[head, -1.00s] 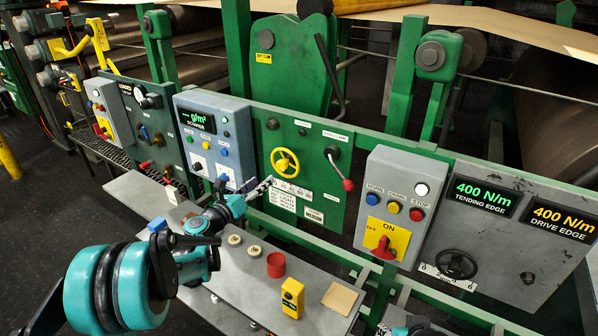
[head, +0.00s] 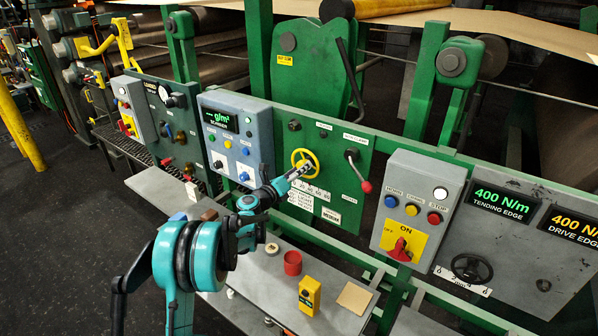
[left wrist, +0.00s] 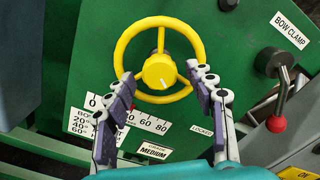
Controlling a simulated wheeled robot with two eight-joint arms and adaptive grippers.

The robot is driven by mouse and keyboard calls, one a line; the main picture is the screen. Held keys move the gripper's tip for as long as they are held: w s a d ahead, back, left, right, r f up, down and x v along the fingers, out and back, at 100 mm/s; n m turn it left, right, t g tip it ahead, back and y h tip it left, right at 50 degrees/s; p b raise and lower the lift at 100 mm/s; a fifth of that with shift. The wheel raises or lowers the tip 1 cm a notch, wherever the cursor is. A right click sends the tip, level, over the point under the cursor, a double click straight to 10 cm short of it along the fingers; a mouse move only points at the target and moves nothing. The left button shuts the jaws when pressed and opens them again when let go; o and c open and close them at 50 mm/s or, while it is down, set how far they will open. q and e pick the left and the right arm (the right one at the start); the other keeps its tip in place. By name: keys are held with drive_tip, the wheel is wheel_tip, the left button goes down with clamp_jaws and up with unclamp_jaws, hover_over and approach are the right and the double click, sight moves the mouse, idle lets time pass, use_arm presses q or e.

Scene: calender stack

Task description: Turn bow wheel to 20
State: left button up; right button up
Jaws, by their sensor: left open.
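The yellow bow wheel (head: 297,154) is on the green panel; it fills the upper middle of the left wrist view (left wrist: 158,70). A pale mark shows low on its hub. A white scale plate (left wrist: 145,122) from 0 to 80 lies below it, partly hidden by my fingers; I cannot tell the reading. My left gripper (head: 298,169) is at the wheel in the head view. In the left wrist view, its fingers (left wrist: 166,78) are spread, one at each lower side of the rim. I cannot tell whether they touch it. My right gripper is not in view.
A bow clamp lever with a red knob (head: 366,187) sits right of the wheel. A grey box with buttons and a red switch (head: 400,250) is further right. Below, the grey shelf (head: 255,283) carries a red cup (head: 292,262) and a yellow device (head: 309,295).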

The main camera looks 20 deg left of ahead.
use_arm(q)
drive_tip(key=c, duration=1.2)
drive_tip(key=shift+o, duration=0.2)
drive_tip(key=shift+m, duration=0.4)
